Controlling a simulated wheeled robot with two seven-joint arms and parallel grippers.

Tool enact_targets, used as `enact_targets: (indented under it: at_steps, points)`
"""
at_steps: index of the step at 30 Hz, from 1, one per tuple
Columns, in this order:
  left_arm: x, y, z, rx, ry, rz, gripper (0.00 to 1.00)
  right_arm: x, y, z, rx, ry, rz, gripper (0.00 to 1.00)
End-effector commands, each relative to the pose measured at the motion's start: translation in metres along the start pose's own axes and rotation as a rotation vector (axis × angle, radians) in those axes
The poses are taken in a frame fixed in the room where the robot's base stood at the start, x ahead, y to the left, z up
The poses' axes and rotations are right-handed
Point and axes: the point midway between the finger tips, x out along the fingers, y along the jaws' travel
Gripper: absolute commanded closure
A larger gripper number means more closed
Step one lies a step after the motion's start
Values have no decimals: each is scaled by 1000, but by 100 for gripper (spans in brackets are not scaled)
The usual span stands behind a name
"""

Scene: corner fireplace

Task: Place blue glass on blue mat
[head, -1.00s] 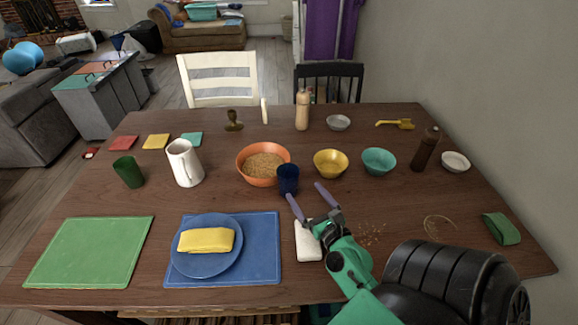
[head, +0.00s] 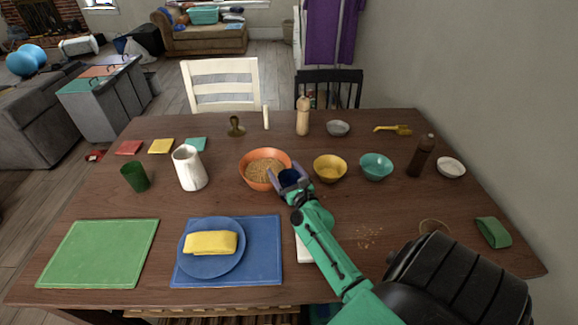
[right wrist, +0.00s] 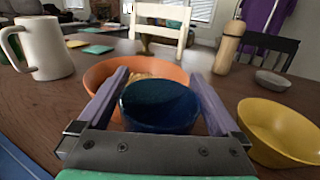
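The dark blue glass (head: 290,177) stands upright on the table in front of the orange bowl. My right gripper (head: 289,172) is around it, with one finger on each side. In the right wrist view the glass (right wrist: 160,105) sits between the widely spread fingers (right wrist: 159,78); I see no clear grip on it. The blue mat (head: 262,262) lies at the front of the table, left of my right arm. A blue plate (head: 205,272) with a folded yellow cloth (head: 211,243) rests on its left part. My left gripper is out of view.
The orange bowl (head: 247,170) of grain is just behind the glass, and a yellow bowl (head: 330,168) is to its right. A white pitcher (head: 189,170) and green glass (head: 135,177) stand left. The mat's right strip is bare. A white item (head: 303,252) lies beside it, partly hidden.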

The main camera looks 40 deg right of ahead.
Motion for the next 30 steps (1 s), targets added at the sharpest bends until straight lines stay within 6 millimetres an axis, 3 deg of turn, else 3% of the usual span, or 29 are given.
enact_targets:
  at_steps: [1, 6, 7, 8, 16, 20, 26, 30]
  points:
    - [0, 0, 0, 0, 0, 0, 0, 0, 0, 0, 0, 0, 0, 19]
    - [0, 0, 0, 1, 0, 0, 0, 0, 0, 0, 0, 0, 0, 84]
    - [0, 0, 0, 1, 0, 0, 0, 0, 0, 0, 0, 0, 0, 96]
    - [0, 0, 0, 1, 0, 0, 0, 0, 0, 0, 0, 0, 0, 100]
    - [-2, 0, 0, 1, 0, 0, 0, 0, 0, 2, 0, -1, -1, 100]
    - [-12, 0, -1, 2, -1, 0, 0, 0, 0, 13, 0, -1, -1, 100]
    - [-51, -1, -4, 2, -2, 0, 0, 0, 0, 53, 1, -1, -1, 100]
    - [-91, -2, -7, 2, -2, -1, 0, 0, 0, 95, 2, -2, -1, 100]
